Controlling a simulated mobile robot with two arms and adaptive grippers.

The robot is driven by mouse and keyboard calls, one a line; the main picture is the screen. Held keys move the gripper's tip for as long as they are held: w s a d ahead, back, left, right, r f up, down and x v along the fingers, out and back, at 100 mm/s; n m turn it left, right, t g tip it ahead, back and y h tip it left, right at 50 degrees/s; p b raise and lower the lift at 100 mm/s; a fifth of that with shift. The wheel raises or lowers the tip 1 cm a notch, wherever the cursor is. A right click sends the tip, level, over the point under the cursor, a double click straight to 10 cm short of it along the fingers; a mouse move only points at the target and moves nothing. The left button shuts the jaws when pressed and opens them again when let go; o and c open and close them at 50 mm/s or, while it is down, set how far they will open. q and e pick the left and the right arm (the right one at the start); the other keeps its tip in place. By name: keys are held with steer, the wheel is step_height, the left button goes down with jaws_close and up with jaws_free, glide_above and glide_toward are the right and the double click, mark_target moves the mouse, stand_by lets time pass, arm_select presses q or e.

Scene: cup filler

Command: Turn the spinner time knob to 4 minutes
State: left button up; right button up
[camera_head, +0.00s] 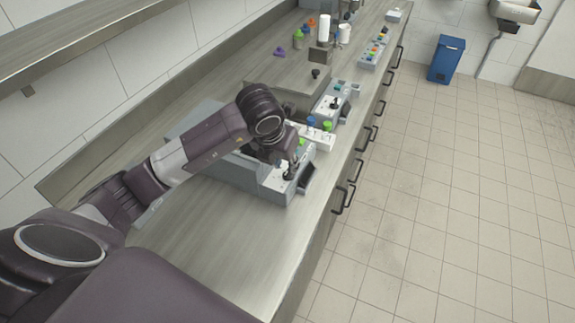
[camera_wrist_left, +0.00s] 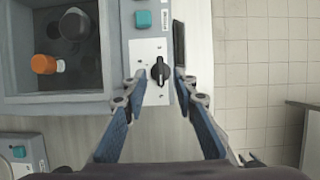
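The time knob (camera_wrist_left: 160,71) is a black dial on a white plate (camera_wrist_left: 150,50) of the grey spinner (camera_wrist_left: 125,25) in the left wrist view. Its pointer looks roughly vertical in that picture; its minute setting is too small to read. My left gripper (camera_wrist_left: 160,78) is open, with one fingertip on each side of the knob and visible gaps between. In the head view my left gripper (camera_head: 288,170) is over the front panel of the spinner (camera_head: 238,172), and my wrist hides part of it. My right gripper is in neither view.
A teal button (camera_wrist_left: 143,19) and a dark screen (camera_wrist_left: 179,43) flank the knob's plate. An orange-capped item (camera_wrist_left: 44,64) lies in the recess at left. More devices (camera_head: 333,103) stand farther along the counter (camera_head: 210,240). The floor at right is clear; a blue bin (camera_head: 446,60) stands far off.

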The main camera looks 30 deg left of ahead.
mark_target(288, 170)
arm_select(q)
steer(key=shift+x, duration=1.65)
steer(key=shift+c, duration=0.3)
jaws_close()
